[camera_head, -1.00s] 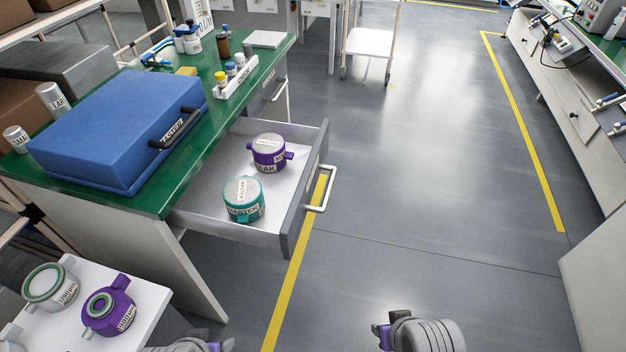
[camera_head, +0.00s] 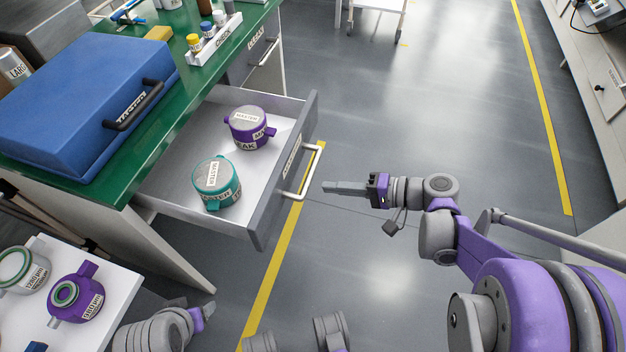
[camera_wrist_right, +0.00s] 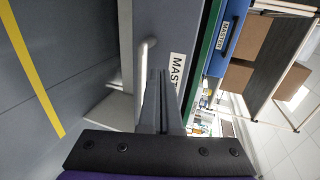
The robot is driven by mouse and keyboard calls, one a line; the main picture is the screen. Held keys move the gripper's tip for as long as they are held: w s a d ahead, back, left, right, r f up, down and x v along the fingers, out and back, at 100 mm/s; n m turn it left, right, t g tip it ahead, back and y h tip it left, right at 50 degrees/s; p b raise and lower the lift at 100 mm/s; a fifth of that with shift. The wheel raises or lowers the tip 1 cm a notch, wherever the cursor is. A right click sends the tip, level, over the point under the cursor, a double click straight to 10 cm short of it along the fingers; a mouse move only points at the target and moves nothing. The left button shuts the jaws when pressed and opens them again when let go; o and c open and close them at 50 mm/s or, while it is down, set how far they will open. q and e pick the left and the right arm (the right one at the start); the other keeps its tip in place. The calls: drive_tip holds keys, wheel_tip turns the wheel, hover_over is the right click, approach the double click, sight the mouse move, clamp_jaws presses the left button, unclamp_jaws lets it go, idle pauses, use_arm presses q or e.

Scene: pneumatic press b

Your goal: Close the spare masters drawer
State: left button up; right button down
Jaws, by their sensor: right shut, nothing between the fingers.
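The spare masters drawer (camera_head: 285,180) stands pulled out from the green-topped bench, its label partly legible on the front. Its pale bar handle (camera_head: 309,172) faces right. Inside stand a purple master (camera_head: 248,128) and a teal master (camera_head: 217,184). My right gripper (camera_head: 326,187) is shut and empty, just right of the handle, its fingers pointing left at the drawer front. In the right wrist view the shut fingers (camera_wrist_right: 162,85) show close beside the handle (camera_wrist_right: 142,75); whether they touch cannot be told. My left gripper (camera_head: 205,312) is low at the left, its fingers unclear.
A blue case (camera_head: 85,105) lies on the bench top (camera_head: 190,75). A white side table (camera_head: 110,295) at the lower left holds purple and white-green parts. The floor right of the drawer is open.

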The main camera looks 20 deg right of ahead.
sight(285, 184)
drive_tip(key=b+x, duration=0.2)
drive_tip(key=x, duration=0.7)
drive_tip(key=shift+a+f, duration=0.1)
drive_tip(key=shift+a, duration=0.05)
drive_tip(key=w+a, duration=0.5)
drive_tip(key=a, duration=0.3)
drive_tip(key=w+a+p, duration=0.1)
drive_tip(key=w+a, duration=0.5)
drive_tip(key=a, duration=0.2)
drive_tip(key=w+a, duration=0.6)
drive_tip(key=a, duration=0.3)
drive_tip(key=shift+a, duration=0.1)
